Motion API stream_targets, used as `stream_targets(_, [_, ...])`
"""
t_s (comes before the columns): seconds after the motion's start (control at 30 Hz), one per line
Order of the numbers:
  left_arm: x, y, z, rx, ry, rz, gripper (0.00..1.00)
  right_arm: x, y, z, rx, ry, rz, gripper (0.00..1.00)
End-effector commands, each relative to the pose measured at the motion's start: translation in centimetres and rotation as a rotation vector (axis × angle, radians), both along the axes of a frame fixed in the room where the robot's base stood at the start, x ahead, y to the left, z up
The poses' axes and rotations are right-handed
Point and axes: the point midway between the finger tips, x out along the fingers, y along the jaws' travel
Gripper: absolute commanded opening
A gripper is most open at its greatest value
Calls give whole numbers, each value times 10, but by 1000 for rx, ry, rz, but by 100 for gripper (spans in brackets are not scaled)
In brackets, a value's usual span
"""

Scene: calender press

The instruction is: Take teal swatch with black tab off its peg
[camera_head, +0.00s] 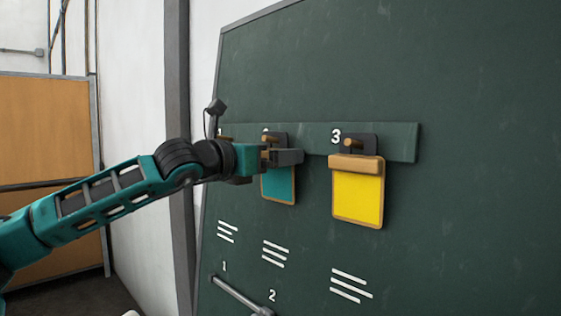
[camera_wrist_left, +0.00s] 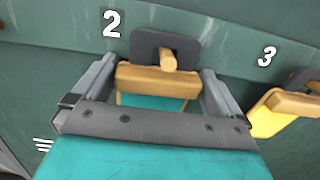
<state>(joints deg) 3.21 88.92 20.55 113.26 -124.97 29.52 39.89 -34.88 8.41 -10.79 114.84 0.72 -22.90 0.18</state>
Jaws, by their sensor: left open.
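The teal swatch (camera_head: 279,186) hangs at number 2 on the green board, with a wooden bar across its top and a black tab (camera_head: 279,138) above. In the left wrist view the wooden peg (camera_wrist_left: 169,60) pokes out through the black tab (camera_wrist_left: 145,47). My left gripper (camera_head: 287,156) is open at the swatch's top. In the left wrist view its fingers (camera_wrist_left: 158,72) stand on either side of the wooden bar (camera_wrist_left: 157,84), with small gaps. The gripper hides much of the swatch. My right gripper is not in view.
A yellow swatch (camera_head: 358,194) with a wooden bar and black tab hangs close by on the right at peg 3. Peg 1 (camera_head: 226,138) is partly hidden behind my arm. A grey lever (camera_head: 238,295) sits low on the board (camera_head: 480,90).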

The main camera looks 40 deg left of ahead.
Motion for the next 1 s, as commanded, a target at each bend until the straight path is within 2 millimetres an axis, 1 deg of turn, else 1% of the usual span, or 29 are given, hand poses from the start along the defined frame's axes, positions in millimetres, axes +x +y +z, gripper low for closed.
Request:
stream_targets(0.17, [0, 0, 0, 1, -1, 0, 100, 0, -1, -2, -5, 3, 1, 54])
stream_targets(0.53, [0, 0, 0, 1, -1, 0, 66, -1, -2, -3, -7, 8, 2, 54])
stream_targets(0.77, [0, 0, 1, 1, -1, 0, 66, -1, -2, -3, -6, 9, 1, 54])
stream_targets(0.97, [-1, 0, 8, 3, -4, 1, 66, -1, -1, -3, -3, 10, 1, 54])
stream_targets(1.0, [-3, 1, 7, -2, -6, 3, 66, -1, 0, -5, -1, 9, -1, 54])
